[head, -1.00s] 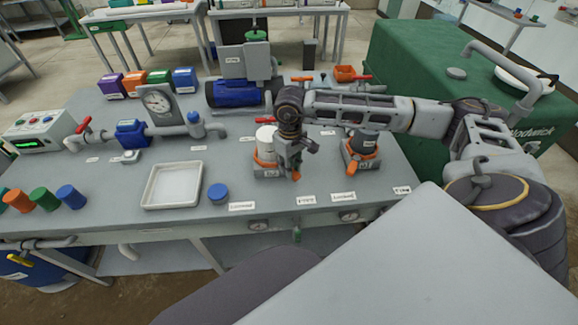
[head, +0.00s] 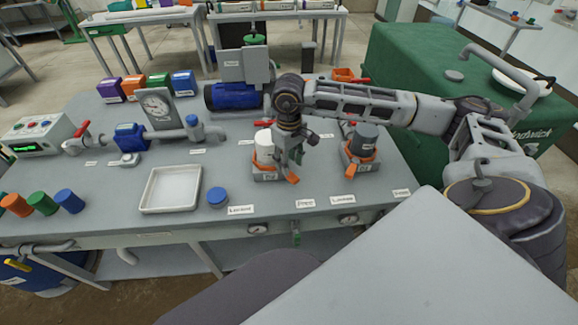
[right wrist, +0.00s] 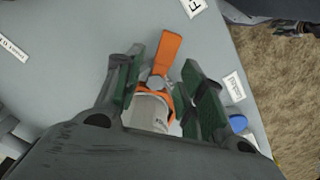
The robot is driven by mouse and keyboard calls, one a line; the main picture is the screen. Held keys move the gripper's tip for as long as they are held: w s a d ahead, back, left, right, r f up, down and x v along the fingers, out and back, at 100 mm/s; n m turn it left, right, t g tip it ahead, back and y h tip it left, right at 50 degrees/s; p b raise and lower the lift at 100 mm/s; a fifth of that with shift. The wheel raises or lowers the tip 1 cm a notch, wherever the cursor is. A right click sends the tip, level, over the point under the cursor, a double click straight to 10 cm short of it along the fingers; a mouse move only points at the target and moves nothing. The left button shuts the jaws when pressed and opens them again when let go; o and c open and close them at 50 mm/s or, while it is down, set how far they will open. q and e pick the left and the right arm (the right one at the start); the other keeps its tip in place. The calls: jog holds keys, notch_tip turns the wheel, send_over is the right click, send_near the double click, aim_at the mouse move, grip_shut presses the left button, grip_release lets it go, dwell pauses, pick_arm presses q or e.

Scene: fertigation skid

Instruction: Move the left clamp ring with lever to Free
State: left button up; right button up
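The left clamp ring (head: 262,165) is orange and sits around the base of a white canister (head: 263,143). Its orange lever (head: 292,178) points toward the table's front, to the right of the canister. My right gripper (head: 291,157) is over the ring's right side and hides part of it. In the right wrist view, its green-padded fingers (right wrist: 176,58) are apart, with the lever (right wrist: 167,52) between them and a gap visible on the right. I cannot tell whether either pad touches it. My left gripper is not in view.
A second clamp ring (head: 360,160) around a dark canister (head: 366,136) stands close on the right. A blue cap (head: 217,196) and a white tray (head: 171,190) lie to the left. Labels, including a Free label (head: 305,203), line the table's front edge.

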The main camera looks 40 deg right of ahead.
notch_tip(320, 180, up, 8)
jog(key=shift+r, duration=0.15)
dwell(0.3)
